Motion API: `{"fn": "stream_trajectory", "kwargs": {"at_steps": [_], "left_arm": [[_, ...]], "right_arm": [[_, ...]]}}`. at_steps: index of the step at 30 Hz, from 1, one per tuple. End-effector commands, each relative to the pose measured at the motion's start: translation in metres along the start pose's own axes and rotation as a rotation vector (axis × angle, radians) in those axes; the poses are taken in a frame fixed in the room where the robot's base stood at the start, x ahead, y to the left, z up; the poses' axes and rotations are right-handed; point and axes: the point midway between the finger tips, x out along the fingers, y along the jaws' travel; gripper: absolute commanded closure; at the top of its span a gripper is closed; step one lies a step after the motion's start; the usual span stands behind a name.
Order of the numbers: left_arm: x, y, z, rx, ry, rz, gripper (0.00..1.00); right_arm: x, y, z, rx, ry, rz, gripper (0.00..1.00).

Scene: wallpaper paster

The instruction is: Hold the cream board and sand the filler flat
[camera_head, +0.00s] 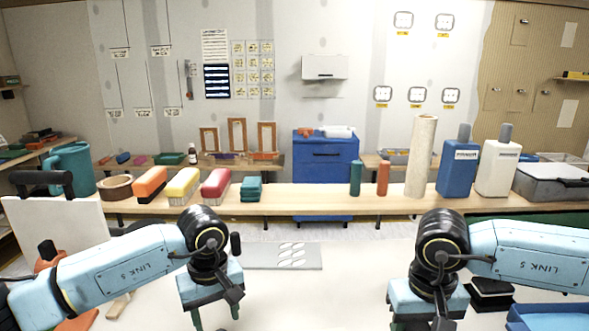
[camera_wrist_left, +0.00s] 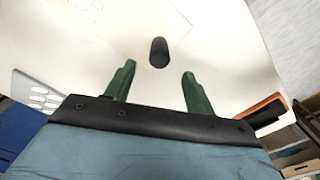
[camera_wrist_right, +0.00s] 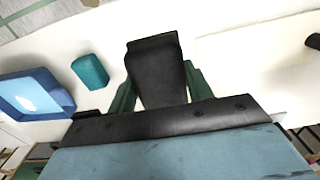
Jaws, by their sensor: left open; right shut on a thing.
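The cream board (camera_wrist_right: 250,62) lies on the pale worktop, its edge faint in the right wrist view. A dark upright knob (camera_wrist_left: 158,52) stands on the pale surface ahead of my left gripper. My left gripper (camera_wrist_left: 154,82) is open, with the knob beyond its green fingertips and nothing between them. It also shows low in the head view (camera_head: 213,318). My right gripper (camera_wrist_right: 158,85) is shut on a black block (camera_wrist_right: 157,72), probably the sanding block; in the head view its tips are largely cut off. I cannot make out the filler.
A grey slotted plate (camera_head: 283,256) lies behind the arms. A blue tray (camera_wrist_right: 35,95) and a teal block (camera_wrist_right: 90,72) lie beside the right gripper. An orange-edged tool (camera_wrist_left: 262,110) is right of the left gripper. A shelf (camera_head: 310,198) with bottles and brushes runs behind.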

Motion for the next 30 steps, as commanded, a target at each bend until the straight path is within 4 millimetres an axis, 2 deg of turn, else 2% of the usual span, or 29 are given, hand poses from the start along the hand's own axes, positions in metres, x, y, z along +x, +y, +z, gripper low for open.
{"fn": "stream_trajectory", "kwargs": {"at_steps": [1,6,15,21,30], "left_arm": [[0.012,0.0,0.0,0.0,-0.002,0.0,0.46],[0.038,0.001,0.0,-0.002,-0.002,0.002,0.46],[0.075,0.001,0.001,0.0,-0.002,0.003,0.46],[0.085,0.001,0.001,0.0,-0.002,0.004,0.46],[0.085,0.001,0.001,-0.001,-0.001,0.004,0.46]], "right_arm": [[0.008,0.0,0.0,0.0,0.0,0.0,0.73],[0.022,0.0,0.0,0.0,0.0,0.0,0.73],[0.043,0.0,0.0,0.0,0.0,0.0,0.73],[0.048,0.0,0.0,0.0,0.001,0.0,0.73],[0.048,0.0,0.0,0.0,0.001,0.0,0.73]]}}
